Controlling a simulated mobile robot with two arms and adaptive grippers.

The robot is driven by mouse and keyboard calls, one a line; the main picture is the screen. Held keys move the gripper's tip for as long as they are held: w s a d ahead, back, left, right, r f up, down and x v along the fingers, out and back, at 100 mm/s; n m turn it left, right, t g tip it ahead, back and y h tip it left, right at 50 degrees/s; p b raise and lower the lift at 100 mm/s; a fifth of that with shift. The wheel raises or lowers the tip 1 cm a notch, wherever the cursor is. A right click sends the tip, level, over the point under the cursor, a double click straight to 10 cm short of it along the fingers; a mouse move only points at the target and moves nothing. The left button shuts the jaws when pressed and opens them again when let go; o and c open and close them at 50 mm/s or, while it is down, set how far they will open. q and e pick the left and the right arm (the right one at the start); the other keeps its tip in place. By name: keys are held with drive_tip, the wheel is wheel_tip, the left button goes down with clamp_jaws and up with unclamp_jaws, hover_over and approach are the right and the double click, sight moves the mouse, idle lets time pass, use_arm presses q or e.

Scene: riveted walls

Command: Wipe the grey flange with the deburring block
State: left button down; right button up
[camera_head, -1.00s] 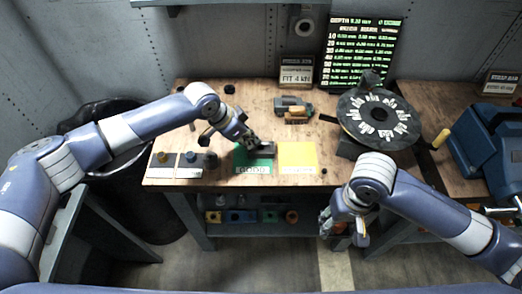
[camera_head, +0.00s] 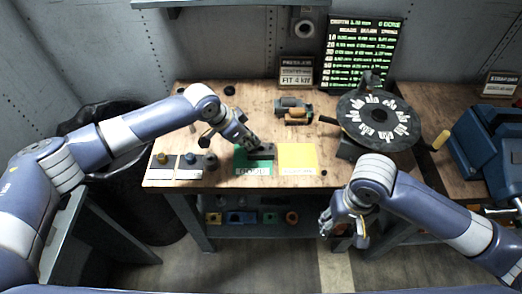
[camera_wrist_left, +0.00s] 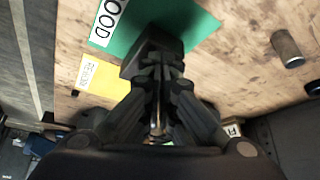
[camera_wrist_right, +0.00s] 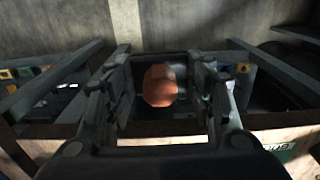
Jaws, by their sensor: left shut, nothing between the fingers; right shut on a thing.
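A dark grey block-like part (camera_head: 264,152) lies on the green GOOD mat (camera_head: 252,164); I take it for the grey flange, though its shape is partly hidden. My left gripper (camera_head: 254,144) points down at it, its fingers shut and empty. In the left wrist view the dark part (camera_wrist_left: 132,66) sits right at the fingertips; I cannot tell whether they touch. My right gripper (camera_head: 328,226) hangs in front of the bench, low on the right. It is shut on an orange rounded thing (camera_wrist_right: 160,86), possibly the deburring block; the fingers stand on both sides of it.
A yellow mat (camera_head: 297,154) lies beside the green one. A grey and orange item (camera_head: 294,112) lies behind them. A dark round dial (camera_head: 380,118) stands at the right, near a blue vise (camera_head: 478,150). Small knobs (camera_head: 187,158) stand on cards at the left. A bin (camera_head: 118,180) is left of the bench.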

use_arm(q)
drive_tip(key=shift+f, duration=0.25)
use_arm(e)
drive_tip(key=shift+f, duration=0.1)
